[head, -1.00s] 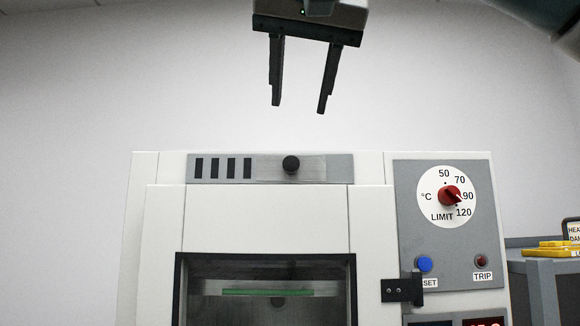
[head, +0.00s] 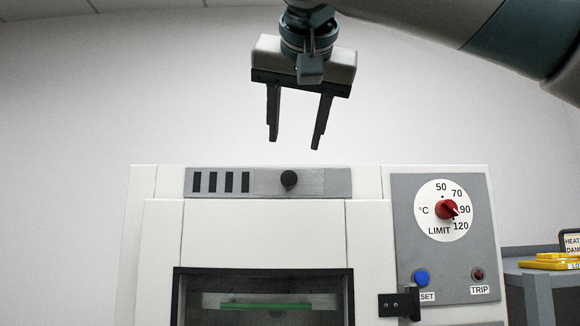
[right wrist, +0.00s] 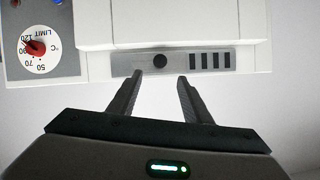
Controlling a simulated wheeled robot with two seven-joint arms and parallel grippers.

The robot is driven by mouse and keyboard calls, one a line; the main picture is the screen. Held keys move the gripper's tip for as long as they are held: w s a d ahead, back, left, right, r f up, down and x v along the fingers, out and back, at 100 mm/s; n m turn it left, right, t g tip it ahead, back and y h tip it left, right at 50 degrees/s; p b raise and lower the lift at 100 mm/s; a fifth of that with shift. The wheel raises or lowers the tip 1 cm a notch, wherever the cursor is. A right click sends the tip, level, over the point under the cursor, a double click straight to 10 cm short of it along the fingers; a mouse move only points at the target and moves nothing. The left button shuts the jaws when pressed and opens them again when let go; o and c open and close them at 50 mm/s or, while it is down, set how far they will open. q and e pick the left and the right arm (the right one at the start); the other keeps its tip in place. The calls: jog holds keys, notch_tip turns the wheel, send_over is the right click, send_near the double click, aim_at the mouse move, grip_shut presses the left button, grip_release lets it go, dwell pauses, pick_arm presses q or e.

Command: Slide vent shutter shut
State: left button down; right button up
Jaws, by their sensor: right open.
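The vent shutter is a grey sliding plate (head: 318,183) with a round black knob (head: 289,179), set in a strip on the upper front of a white oven-like cabinet (head: 265,230). Several dark vent slots (head: 222,182) show uncovered at the strip's left; the knob is right of them. My right gripper (head: 295,146) is open and empty, above the knob and apart from it. In the right wrist view the knob (right wrist: 160,61) appears between and beyond the open fingertips (right wrist: 158,73). My left gripper is not in view.
A grey panel right of the shutter carries a red limit dial (head: 446,210), a blue button (head: 421,278) and a trip light (head: 478,274). Below is a dark window (head: 190,295) with a black latch (head: 400,304). A grey side stand (head: 540,280) holds yellow items. The space above the cabinet is clear.

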aim_at(289, 176)
jog(key=p+x, duration=0.4)
jog(key=x, duration=0.8)
jog(key=shift+s, duration=0.1)
grip_shut()
